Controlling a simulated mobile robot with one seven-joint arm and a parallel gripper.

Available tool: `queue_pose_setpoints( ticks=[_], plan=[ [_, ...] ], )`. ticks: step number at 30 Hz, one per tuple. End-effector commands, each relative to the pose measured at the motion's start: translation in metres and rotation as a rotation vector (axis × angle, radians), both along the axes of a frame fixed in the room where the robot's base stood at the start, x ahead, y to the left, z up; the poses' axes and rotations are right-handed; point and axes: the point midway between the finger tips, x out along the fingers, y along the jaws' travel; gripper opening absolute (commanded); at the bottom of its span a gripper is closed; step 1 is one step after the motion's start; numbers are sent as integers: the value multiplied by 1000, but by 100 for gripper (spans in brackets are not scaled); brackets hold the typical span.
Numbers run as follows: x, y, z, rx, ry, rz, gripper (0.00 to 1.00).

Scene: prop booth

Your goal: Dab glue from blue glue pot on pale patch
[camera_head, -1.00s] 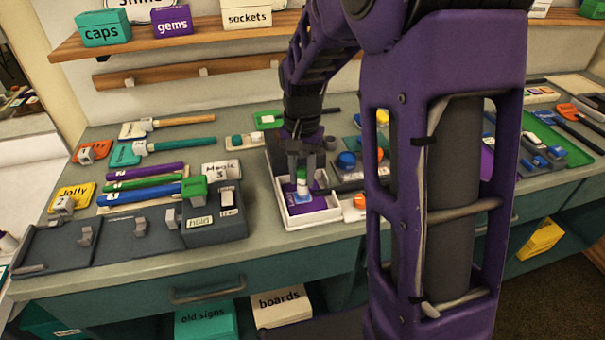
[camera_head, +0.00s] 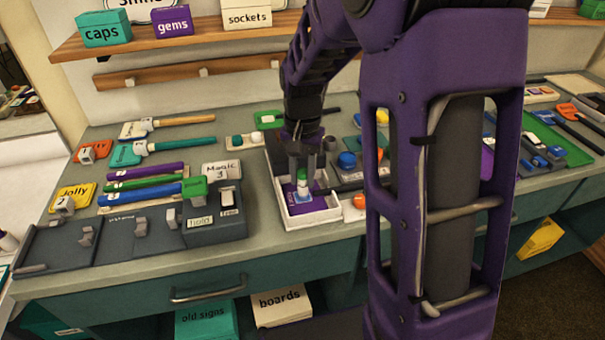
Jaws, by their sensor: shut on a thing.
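My gripper (camera_head: 303,164) points down over a white-walled tray (camera_head: 313,220) near the front of the bench. It is shut on a small upright stick (camera_head: 302,178) with a green upper part and a whitish lower part. The stick's lower end is at a pale and blue spot on a purple board (camera_head: 299,209) in the tray. I cannot tell whether it touches or where the pale patch's edges are. A round blue thing (camera_head: 347,160), perhaps the blue glue pot, stands just right of the tray, partly beside my arm.
A dark grey rack (camera_head: 110,238) and box stand at the left front, with several coloured rods behind. A small orange thing (camera_head: 359,201) lies right of the tray. A green tray (camera_head: 565,146) of tools is at the far right. My arm hides the middle right.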

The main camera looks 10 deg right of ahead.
Motion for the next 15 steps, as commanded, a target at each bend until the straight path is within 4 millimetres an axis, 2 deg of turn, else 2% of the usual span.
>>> queue_pose_setpoints(
  ticks=[15],
  plan=[
    [3, 0, 5, 0, -1, 0, 0]
  ],
)
